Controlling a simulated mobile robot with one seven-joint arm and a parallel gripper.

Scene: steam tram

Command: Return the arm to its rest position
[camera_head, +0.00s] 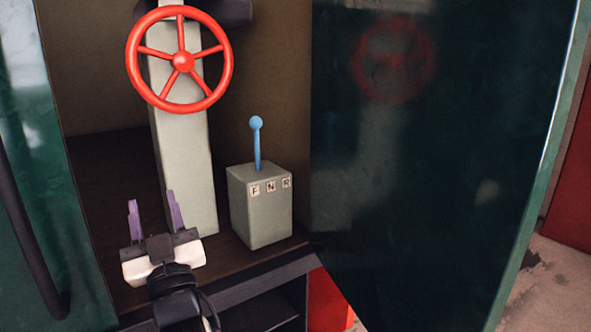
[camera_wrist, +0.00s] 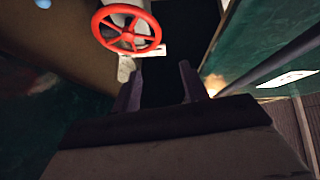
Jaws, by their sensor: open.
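My gripper (camera_head: 155,216) is in the lower left of the head view, with its two purple fingers spread apart and nothing between them. It is in front of the lower part of the grey column (camera_head: 185,165) that bears the red handwheel. In the wrist view the open fingers (camera_wrist: 160,85) point toward a dark gap, with the red wheel (camera_wrist: 125,28) above and to the left of them. My arm comes up from the bottom edge of the head view.
The red wheel (camera_head: 180,60) stands above my gripper. Right of it is a grey box (camera_head: 262,210) marked F, N, R with an upright blue lever (camera_head: 257,145). A dark green glossy panel (camera_head: 420,160) bounds the right; a green panel with a dark rail (camera_head: 25,230) bounds the left.

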